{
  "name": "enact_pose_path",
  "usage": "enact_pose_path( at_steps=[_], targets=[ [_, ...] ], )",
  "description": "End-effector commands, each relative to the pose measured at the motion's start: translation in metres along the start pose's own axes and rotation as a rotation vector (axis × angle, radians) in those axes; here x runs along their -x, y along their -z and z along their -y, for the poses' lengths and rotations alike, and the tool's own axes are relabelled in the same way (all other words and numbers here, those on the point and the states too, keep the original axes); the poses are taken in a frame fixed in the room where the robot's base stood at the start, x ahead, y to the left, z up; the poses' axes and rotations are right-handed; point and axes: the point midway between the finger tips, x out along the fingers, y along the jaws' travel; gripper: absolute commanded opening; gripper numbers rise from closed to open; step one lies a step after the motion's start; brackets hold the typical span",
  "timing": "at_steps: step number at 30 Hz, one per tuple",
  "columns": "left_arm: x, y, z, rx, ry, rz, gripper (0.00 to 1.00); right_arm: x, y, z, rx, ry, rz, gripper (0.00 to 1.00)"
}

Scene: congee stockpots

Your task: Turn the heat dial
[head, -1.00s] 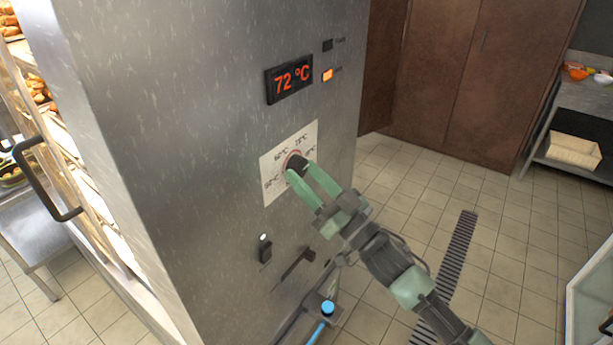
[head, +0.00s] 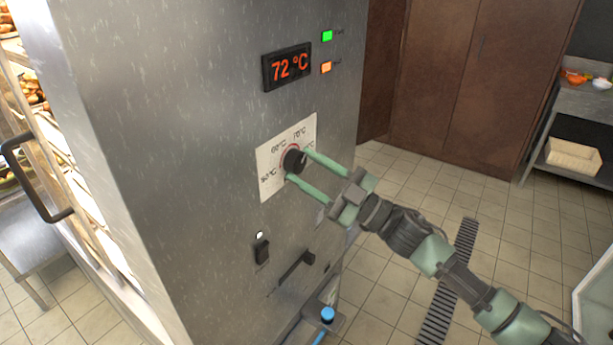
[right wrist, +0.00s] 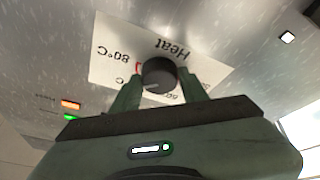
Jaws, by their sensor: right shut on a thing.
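The heat dial (head: 293,160) is a round black knob on a white scale plate (head: 270,183) with temperature marks, on the steel cabinet's front. My right gripper (head: 299,166) has one green finger on each side of the dial and is shut on it. In the right wrist view the dial (right wrist: 158,75) sits between both fingertips, with "Heat" and "80°C" printed beside it. The dial's pointer is too small to read. The red display (head: 287,67) above reads 72 °C. A green lamp (head: 327,36) and an orange lamp (head: 326,67) are lit. My left gripper is not in view.
Below the dial are a black switch (head: 261,250) with a white light above it and a dark lever-like handle (head: 291,270). A blue-capped part (head: 327,314) is low down. A glass-fronted case with a black handle (head: 30,180) is at left.

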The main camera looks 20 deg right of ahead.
Motion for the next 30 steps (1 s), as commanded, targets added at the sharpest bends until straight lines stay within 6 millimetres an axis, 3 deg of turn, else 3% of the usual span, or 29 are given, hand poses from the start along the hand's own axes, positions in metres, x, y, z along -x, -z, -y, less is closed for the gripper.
enact_pose_path(
  at_steps=[12,30],
  targets=[
    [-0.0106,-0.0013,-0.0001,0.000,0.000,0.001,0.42,-0.0002,-0.0002,-0.0038,0.232,0.098,-0.023,0.03],
    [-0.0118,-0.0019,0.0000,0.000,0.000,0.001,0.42,-0.0004,-0.0001,-0.0044,0.286,0.121,-0.028,0.03]
  ],
)
